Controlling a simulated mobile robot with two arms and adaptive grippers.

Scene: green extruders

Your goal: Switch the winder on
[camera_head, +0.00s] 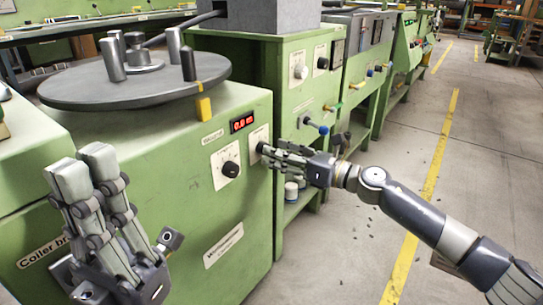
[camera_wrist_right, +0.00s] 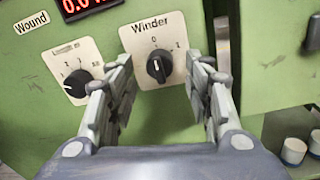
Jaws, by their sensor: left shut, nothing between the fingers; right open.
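The winder switch (camera_wrist_right: 157,68) is a black rotary knob on a white plate labelled "Winder", with marks 0 and 1. Its white pointer stands about upright, toward the 0. My right gripper (camera_wrist_right: 160,78) is open, its fingers on either side of the knob in the wrist view; I cannot tell whether they touch it. In the head view my right gripper (camera_head: 272,153) is at the winder plate (camera_head: 257,137) and hides the knob. My left gripper (camera_head: 84,168) is shut and empty, raised in front of the green machine at the left.
The green machine (camera_head: 150,170) carries a grey turntable (camera_head: 135,88) with upright pegs. Left of the winder plate are another knob (camera_head: 230,169) and a red "Wound" display (camera_head: 242,122). More green machines stand behind. Open floor with a yellow line (camera_head: 437,165) lies right.

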